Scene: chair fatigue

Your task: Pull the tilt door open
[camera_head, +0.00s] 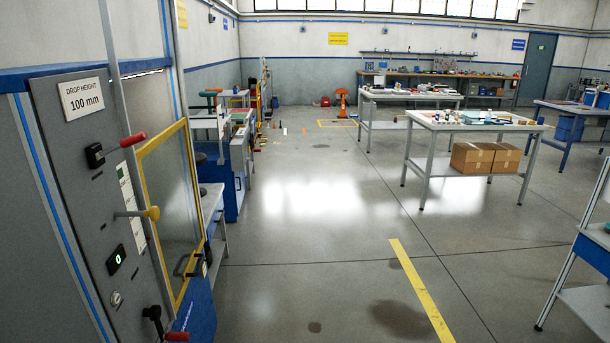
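A yellow-framed clear door (168,197), which I take to be the tilt door, stands at the left beside a grey control panel (78,180). It is seen at a steep angle, and I cannot tell whether it is fully closed. The panel carries a red-ended lever (125,143), a rod with a yellow knob (150,213), a small display (116,260) and a lower red-ended lever (170,334). A sign (82,98) reads "DROP HEIGHT 100 mm". Neither gripper is in view.
A workbench with blue parts (236,190) stands behind the door. A table with cardboard boxes (472,157) is at the right, and a blue-edged table (594,250) is at the right edge. The floor (310,240) between them is clear, with a yellow stripe (420,290).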

